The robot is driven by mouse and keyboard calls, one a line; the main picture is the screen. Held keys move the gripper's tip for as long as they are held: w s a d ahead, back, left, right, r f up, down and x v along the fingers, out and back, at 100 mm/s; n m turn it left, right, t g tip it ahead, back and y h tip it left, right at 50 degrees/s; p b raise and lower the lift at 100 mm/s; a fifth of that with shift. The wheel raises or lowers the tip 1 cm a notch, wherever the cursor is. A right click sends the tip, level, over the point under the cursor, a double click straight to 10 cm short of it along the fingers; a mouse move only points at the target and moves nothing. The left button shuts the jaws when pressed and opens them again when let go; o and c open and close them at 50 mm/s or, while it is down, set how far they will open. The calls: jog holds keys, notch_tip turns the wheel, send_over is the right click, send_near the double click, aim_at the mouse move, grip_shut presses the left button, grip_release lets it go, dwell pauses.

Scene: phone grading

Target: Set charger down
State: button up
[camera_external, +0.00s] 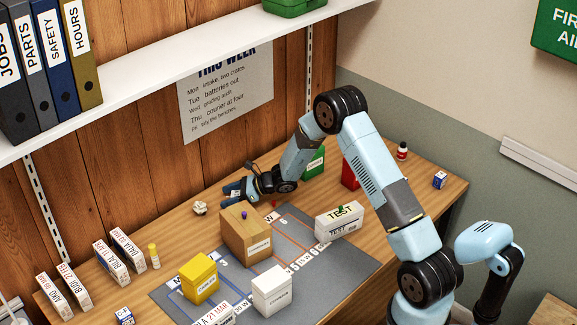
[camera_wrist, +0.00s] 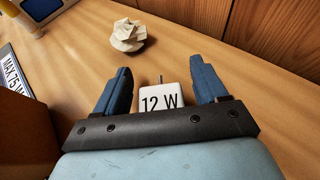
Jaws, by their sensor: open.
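The charger (camera_wrist: 160,100) is a small white block marked "12 W" with a thin prong at its far end. In the wrist view it lies on the bare wooden bench between the two blue fingers of my gripper (camera_wrist: 161,88). The fingers are open, with a visible gap on each side of the charger. In the external view my gripper (camera_external: 232,191) is low over the back of the bench, behind the brown box, and the charger is hard to make out there.
A crumpled paper ball (camera_wrist: 128,35) lies just beyond the left finger. A brown box (camera_external: 240,238) stands close in front of my gripper on the grey mat (camera_external: 345,262). Yellow (camera_external: 199,282), white (camera_external: 271,294) and TEST (camera_external: 339,226) boxes stand around it. The wooden wall is behind.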

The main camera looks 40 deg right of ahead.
jog(key=shift+r, duration=0.1)
jog(key=v, duration=1.1)
jog(key=shift+s+d, duration=0.25)
jog(key=shift+s, duration=0.05)
jog(key=s+a+r+n+g, duration=0.2)
jog(key=s+a+r+n, duration=0.25)
jog(key=s+r, duration=0.3)
jog(key=s+a+r+n+g+h, duration=0.1)
jog(key=s+a+r+n+g, duration=0.15)
jog(key=s+r+n, duration=0.45)
jog(key=s+a+r+n+g, duration=0.2)
jog(key=s+a+r+n, duration=0.2)
jog(key=s+r, duration=0.3)
jog(key=s+d+r+n+t+h, duration=0.1)
jog(key=s+d+r+n+h, duration=0.1)
jog(key=s, duration=0.6)
jog(key=s+d+r+n+h, duration=0.2)
jog(key=s+r+n+h, duration=0.1)
jog(key=s, duration=0.5)
jog(key=s+d+r+n+t+h, duration=0.1)
jog(key=s+d+r+n+h, duration=0.1)
jog(key=s+n, duration=0.4)
jog(key=shift+s+r+t+h, duration=0.35)
jog(key=shift+s+r+h, duration=0.35)
jog(key=shift+s+r, duration=0.7)
jog(key=shift+d+f+n, duration=0.1)
jog(key=shift+n, duration=0.15)
dwell(0.5)
